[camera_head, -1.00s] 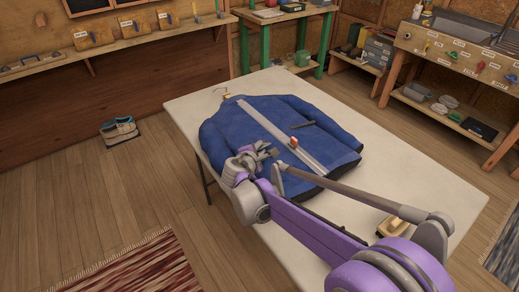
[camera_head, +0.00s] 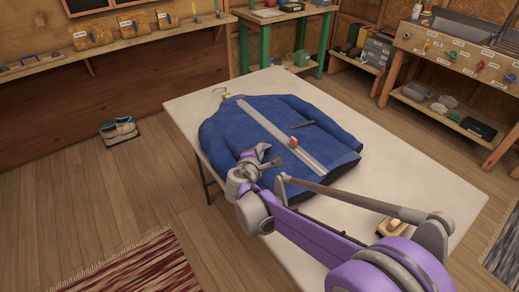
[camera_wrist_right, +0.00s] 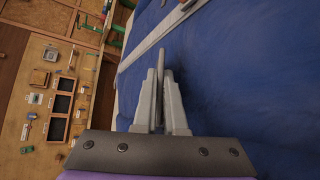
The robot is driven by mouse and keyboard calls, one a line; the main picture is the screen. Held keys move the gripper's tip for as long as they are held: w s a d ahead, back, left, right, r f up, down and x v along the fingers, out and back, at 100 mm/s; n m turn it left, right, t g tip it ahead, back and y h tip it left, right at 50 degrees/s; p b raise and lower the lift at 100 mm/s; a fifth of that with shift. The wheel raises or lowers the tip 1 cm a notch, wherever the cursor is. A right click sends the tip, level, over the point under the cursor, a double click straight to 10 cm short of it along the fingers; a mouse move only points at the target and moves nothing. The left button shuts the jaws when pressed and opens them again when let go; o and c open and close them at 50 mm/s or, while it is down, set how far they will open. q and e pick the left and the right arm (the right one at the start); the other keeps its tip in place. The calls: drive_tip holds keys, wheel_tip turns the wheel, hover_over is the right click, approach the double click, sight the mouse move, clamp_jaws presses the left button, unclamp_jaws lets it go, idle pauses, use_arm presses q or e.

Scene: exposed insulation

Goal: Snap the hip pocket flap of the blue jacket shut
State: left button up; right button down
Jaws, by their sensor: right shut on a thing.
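The blue jacket (camera_head: 225,128) lies spread on the pale table, with a light grey strip (camera_head: 265,125) down its front. My right gripper (camera_head: 271,159) is low over the jacket's near left part. In the wrist view its fingers (camera_wrist_right: 161,88) are shut on a thin grey piece (camera_wrist_right: 161,58), apparently the hip pocket flap, standing up edge-on between them. The snap and the pocket opening cannot be made out. My left gripper is not in view.
A wooden-topped block (camera_head: 392,226) is on the table's near right. The table's right side (camera_head: 400,170) is mostly clear.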

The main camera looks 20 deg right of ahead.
drive_tip(key=c, duration=1.3)
unclamp_jaws()
drive_tip(key=shift+o, duration=0.2)
drive_tip(key=p+v, duration=0.1)
drive_tip(key=v, duration=1)
drive_tip(key=shift+p, duration=0.35)
drive_tip(key=shift+w, duration=0.1)
